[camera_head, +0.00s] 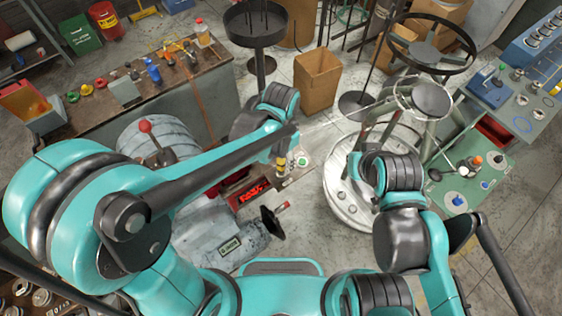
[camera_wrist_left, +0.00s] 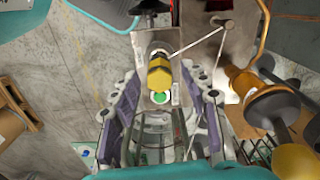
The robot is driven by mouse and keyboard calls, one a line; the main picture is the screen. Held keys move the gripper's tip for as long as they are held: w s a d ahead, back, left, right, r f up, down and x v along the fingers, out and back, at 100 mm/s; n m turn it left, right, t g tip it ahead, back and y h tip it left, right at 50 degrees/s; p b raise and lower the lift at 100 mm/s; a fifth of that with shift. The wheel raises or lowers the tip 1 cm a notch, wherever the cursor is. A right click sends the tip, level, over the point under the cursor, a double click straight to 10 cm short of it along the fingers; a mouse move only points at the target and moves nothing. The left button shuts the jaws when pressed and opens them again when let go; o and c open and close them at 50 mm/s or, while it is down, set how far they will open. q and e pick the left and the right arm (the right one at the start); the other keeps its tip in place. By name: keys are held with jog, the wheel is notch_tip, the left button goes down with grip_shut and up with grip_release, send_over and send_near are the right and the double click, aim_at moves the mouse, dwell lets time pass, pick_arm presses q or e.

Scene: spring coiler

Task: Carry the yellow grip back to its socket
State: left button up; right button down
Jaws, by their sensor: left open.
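The yellow grip (camera_wrist_left: 160,72) stands in the left wrist view with a dark cap at its upper end, above a small panel with a green button. It also shows small in the head view (camera_head: 281,163), just below my left wrist. My left gripper (camera_wrist_left: 160,88) is open, with its purple-padded fingers spread to either side. The grip lies between and slightly ahead of the fingertips, and I see no finger touching it. The socket cannot be made out for certain. My right arm is bent at the right of the head view; its fingers are not visible.
A green button (camera_head: 301,160) sits on the panel beside the grip. A thin metal rod (camera_wrist_left: 200,38) slants over the panel. A workbench (camera_head: 150,108) stands at left; a cardboard box (camera_head: 318,82) stands behind.

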pick_arm(q)
notch_tip(320, 180, up, 9)
jog(key=shift+f+p, duration=0.1)
jog(key=shift+p, duration=0.4)
jog(key=s+a+r+n+t, duration=0.1)
jog(key=s+a+n+t, duration=0.1)
jog(key=a, duration=0.7)
jog(key=s+a+r+n+t, duration=0.1)
jog(key=s+a+n+t, duration=0.2)
jog(key=a+n+t, duration=0.2)
jog(key=shift+s+a+n, duration=0.15)
jog(key=shift+a+n, duration=1.05)
jog(key=shift+a, duration=0.75)
